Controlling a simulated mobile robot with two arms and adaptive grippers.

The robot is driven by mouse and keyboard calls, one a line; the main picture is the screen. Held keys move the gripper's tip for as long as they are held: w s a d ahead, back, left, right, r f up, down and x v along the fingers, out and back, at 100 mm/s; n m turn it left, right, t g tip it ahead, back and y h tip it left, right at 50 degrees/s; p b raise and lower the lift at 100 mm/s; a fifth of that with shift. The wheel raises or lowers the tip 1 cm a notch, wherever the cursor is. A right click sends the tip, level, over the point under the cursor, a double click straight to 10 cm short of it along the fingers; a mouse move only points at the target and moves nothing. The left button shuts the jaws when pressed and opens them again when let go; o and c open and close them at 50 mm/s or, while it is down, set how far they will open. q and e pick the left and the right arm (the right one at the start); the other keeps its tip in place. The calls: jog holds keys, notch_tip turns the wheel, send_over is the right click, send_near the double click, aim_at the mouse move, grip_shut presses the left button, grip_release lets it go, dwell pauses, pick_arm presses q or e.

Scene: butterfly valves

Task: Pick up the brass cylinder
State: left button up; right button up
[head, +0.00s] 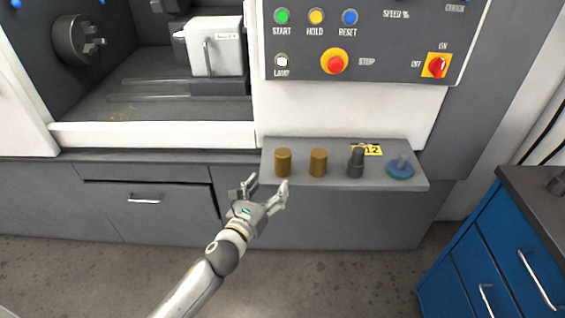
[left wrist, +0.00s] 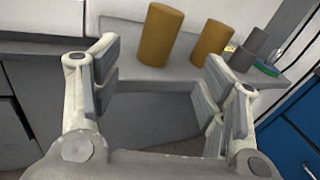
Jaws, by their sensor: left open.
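Two brass cylinders stand upright on a grey shelf (head: 340,183) below the control panel. The left brass cylinder (head: 283,162) is nearest to my left gripper, and the right brass cylinder (head: 318,162) stands beside it. My left gripper (head: 266,186) is open and empty, in front of the shelf and short of the left cylinder. In the left wrist view the left cylinder (left wrist: 160,35) shows beyond and between the open fingers (left wrist: 162,88). The right cylinder (left wrist: 211,43) shows beyond the right finger there. My right gripper is not in view.
A dark grey stepped part (head: 356,163) and a blue-green disc with a grey stem (head: 400,169) stand to the right on the shelf, by a yellow label (head: 372,149). A blue drawer cabinet (head: 490,260) stands at the right. The machine's chuck (head: 80,40) is at upper left.

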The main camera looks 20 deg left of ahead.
aim_at(279, 158)
pick_arm(q)
jog(key=shift+m, duration=0.7)
jog(key=w+r, duration=0.1)
jog(key=w, duration=0.2)
jog(key=w+d+r, duration=0.1)
jog(key=w, duration=0.1)
jog(key=shift+w+r, duration=0.15)
jog(key=shift+r, duration=0.15)
jog(key=shift+w+a+r+p, duration=0.1)
jog(key=shift+w+p, duration=0.15)
jog(key=shift+w, duration=0.55)
jog(key=shift+w+d+r+p, duration=0.15)
jog(key=shift+w+p, duration=0.1)
jog(key=shift+w, duration=0.5)
jog(key=shift+w+a+r+p, duration=0.15)
jog(key=shift+w+p, duration=0.1)
jog(key=shift+w, duration=0.55)
jog(key=shift+w+f, duration=0.1)
jog(key=shift+w, duration=0.35)
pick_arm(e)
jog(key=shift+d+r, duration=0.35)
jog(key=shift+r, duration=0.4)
pick_arm(q)
grip_shut()
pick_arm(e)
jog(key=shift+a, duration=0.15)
pick_arm(q)
jog(key=shift+w+r, duration=0.1)
jog(key=shift+r, duration=0.15)
